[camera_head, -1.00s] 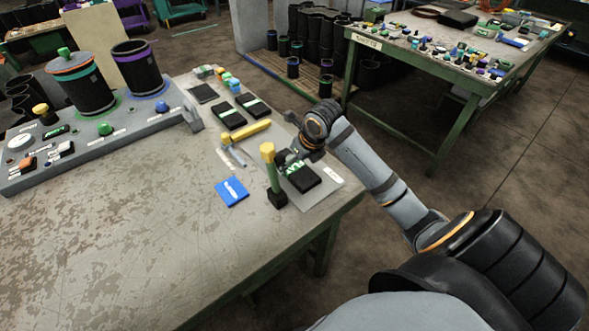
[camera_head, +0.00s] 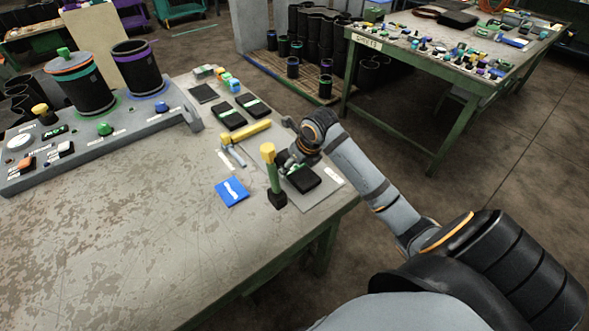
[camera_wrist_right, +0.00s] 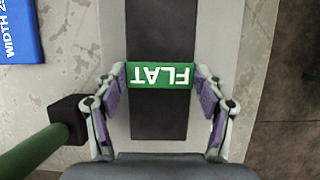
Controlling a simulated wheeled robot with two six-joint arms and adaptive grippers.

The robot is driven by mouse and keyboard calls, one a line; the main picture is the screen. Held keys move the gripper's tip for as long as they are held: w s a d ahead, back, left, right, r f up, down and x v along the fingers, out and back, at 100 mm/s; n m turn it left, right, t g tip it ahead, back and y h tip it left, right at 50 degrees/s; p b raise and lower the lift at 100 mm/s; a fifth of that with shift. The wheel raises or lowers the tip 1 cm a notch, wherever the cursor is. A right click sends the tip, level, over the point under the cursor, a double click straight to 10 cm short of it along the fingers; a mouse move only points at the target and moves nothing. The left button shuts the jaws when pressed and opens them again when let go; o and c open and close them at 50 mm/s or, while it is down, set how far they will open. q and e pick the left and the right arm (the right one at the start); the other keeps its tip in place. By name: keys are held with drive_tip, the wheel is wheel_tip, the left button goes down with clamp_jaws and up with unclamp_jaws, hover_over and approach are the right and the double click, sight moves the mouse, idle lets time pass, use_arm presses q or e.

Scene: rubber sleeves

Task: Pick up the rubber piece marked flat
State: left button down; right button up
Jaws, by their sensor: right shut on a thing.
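The rubber piece marked flat (camera_head: 303,180) is a black block with a green label band, lying over a light grey plate (camera_head: 322,194) near the table's right edge. In the right wrist view the piece (camera_wrist_right: 160,115) runs up and down the picture, and its green FLAT label shows upside down. My right gripper (camera_head: 290,165) is over it in the head view. In the wrist view the purple finger pads of my right gripper (camera_wrist_right: 161,93) are shut on the two sides of the piece at the label. My left gripper is not in view.
A green post with a yellow top (camera_head: 271,172) stands close left of my right gripper. A blue card (camera_head: 232,191) lies left of it. A yellow-handled tool (camera_head: 245,132) and black pieces (camera_head: 230,117) lie behind. The table's front left area is clear.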

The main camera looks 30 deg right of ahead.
sight(296, 168)
drive_tip(key=shift+r, duration=0.1)
drive_tip(key=shift+r, duration=0.3)
wheel_tip(296, 168, up, 2)
drive_tip(key=shift+r, duration=0.2)
drive_tip(key=s+d+r+p, duration=0.6)
drive_tip(key=d+r+p, duration=0.3)
drive_tip(key=p, duration=1)
drive_tip(key=d, duration=0.3)
drive_tip(key=shift+s+d+r, duration=0.2)
drive_tip(key=shift+d+r, duration=0.05)
drive_tip(key=shift+r, duration=0.1)
